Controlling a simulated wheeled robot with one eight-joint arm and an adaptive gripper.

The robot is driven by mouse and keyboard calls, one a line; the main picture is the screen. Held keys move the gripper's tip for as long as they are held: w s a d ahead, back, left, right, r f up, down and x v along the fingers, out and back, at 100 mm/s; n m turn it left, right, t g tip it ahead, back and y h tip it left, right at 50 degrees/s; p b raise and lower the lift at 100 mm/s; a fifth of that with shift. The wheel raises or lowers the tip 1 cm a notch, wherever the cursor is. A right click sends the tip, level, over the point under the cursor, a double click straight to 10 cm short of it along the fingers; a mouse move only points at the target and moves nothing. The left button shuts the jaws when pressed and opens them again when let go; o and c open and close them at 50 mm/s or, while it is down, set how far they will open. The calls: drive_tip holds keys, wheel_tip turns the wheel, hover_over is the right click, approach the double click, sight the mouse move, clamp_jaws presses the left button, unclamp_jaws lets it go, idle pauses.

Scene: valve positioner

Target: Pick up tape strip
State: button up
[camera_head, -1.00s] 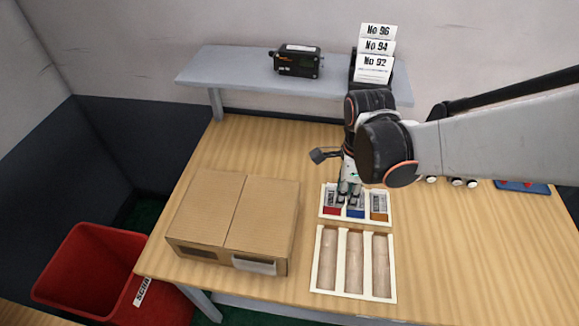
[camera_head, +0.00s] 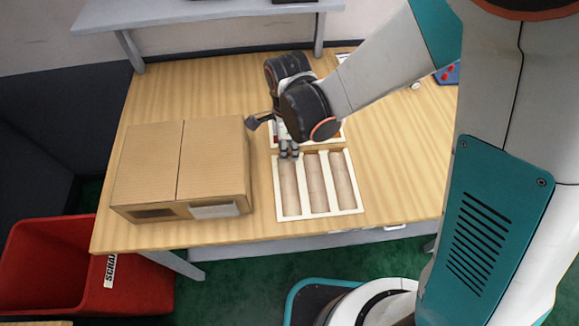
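I cannot pick out a tape strip for certain. A pale, tape-like piece (camera_head: 215,211) is on the front face of the closed cardboard box (camera_head: 150,165), at the left of the table. My gripper (camera_head: 289,156) points down over the far end of the left compartment of a white three-compartment tray (camera_head: 319,216). Its two fingers are close together. I cannot tell whether anything is between them or whether they touch the tray. A second white tray (camera_head: 337,139) behind it is mostly hidden by my arm.
The wooden table (camera_head: 400,170) is clear to the right of the trays. A grey shelf (camera_head: 200,14) spans the back. A red scrap bin (camera_head: 60,260) stands on the floor at the left. A blue item with red knobs (camera_head: 449,74) is at the back right.

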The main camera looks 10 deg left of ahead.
drive_tip(key=shift+f, duration=0.65)
drive_tip(key=shift+c, duration=0.6)
clamp_jaws()
drive_tip(key=shift+r, duration=0.1)
